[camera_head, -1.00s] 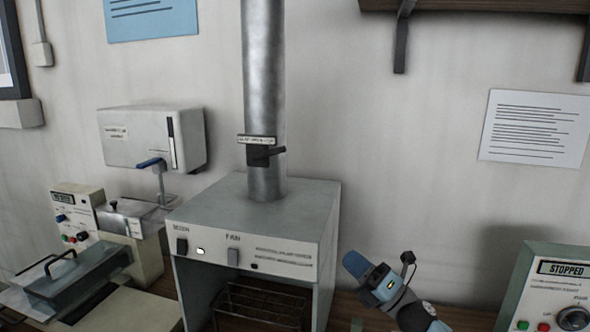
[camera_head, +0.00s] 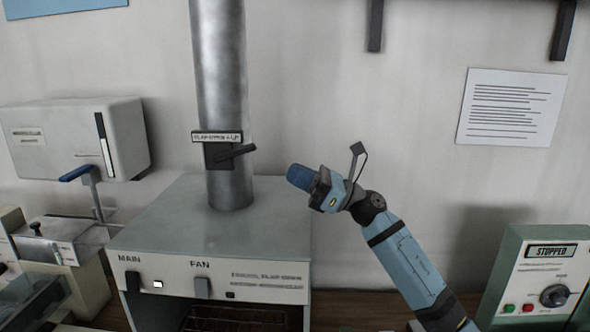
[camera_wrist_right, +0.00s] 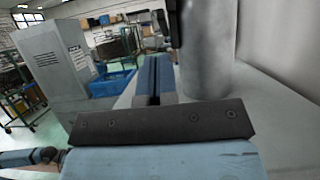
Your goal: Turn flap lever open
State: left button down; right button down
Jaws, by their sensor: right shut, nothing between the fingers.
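The flap lever (camera_head: 236,152) is a dark handle on a dark block on the metal duct (camera_head: 222,80), under a small label plate (camera_head: 217,137). It points right and slightly up in the head view. My right gripper (camera_head: 292,174) has blue fingers, shut and empty, to the right of the lever and a little lower, apart from it in the head view. In the right wrist view the shut fingers (camera_wrist_right: 153,78) point ahead, with the duct (camera_wrist_right: 207,50) just to their right and a dark part at its left edge. My left gripper is not in view.
The duct rises from a grey cabinet (camera_head: 215,235) with MAIN and FAN switches. A white wall box with a blue-handled lever (camera_head: 78,173) is at left. A control box reading STOPPED (camera_head: 545,265) stands at right. A wall bracket (camera_head: 375,25) hangs above.

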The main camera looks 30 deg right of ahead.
aim_at(249, 152)
jog(key=p+x, duration=0.2)
jog(key=x, duration=0.5)
jog(key=shift+d, duration=0.1)
